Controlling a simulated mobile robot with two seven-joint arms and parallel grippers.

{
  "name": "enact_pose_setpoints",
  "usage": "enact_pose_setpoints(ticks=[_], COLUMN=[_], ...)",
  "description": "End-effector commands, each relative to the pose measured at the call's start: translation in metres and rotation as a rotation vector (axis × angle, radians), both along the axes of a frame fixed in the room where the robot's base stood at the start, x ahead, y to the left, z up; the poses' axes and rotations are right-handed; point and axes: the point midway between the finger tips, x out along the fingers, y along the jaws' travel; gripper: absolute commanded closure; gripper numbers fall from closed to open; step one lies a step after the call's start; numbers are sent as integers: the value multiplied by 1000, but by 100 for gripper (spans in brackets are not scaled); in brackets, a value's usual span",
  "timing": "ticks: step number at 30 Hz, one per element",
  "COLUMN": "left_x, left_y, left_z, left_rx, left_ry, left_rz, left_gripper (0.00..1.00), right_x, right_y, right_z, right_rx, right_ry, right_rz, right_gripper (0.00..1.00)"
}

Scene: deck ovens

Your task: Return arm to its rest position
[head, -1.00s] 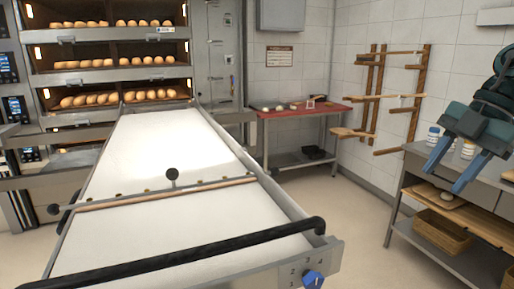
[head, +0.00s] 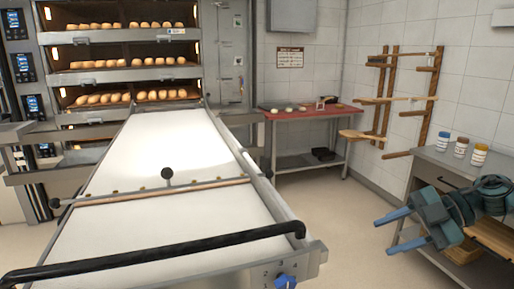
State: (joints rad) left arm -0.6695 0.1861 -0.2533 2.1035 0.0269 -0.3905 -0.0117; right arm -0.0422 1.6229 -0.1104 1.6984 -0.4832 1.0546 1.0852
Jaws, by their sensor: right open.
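My right gripper (head: 402,232) is at the right of the head view, in front of the side bench (head: 445,168). Its two blue fingers point left and stand well apart, with nothing between them. The dark and teal arm behind it reaches in from the right edge, low beside the bench. My left gripper does not show.
A white loader (head: 165,150) with a black front handle (head: 150,258) extends from the deck oven (head: 120,50), which holds rows of bread. A red-topped table (head: 300,113) stands behind. Jars (head: 461,147) stand on the side bench. Open floor (head: 345,215) lies between loader and bench.

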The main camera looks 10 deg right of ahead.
Motion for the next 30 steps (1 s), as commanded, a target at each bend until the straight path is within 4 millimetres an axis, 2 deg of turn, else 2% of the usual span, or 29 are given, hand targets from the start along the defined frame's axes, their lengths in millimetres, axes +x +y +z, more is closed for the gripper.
enact_pose_setpoints(ticks=[1, 3, 10, 14, 18, 21, 24, 27, 30], left_x=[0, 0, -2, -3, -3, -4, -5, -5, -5], left_y=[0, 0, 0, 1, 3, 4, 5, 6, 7], left_z=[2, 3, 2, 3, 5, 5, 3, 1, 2], left_rx=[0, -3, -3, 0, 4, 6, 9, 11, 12], left_ry=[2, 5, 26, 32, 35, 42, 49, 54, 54], left_rz=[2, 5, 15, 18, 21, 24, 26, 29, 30], left_gripper=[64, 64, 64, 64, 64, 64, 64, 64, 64], right_x=[2, 6, 2, -16, -50, -77, -101, -116, -124], right_y=[15, 35, 88, 116, 150, 177, 200, 217, 225], right_z=[-22, -49, -133, -182, -230, -256, -273, -281, -285], right_rx=[93, 207, 461, 509, 495, 460, 424, 398, 383], right_ry=[-25, -74, -127, -63, 83, 212, 326, 406, 448], right_rz=[-28, -99, -468, -714, -956, -1080, -1154, -1188, -1202], right_gripper=[57, 57, 57, 57, 57, 57, 57, 57, 57])
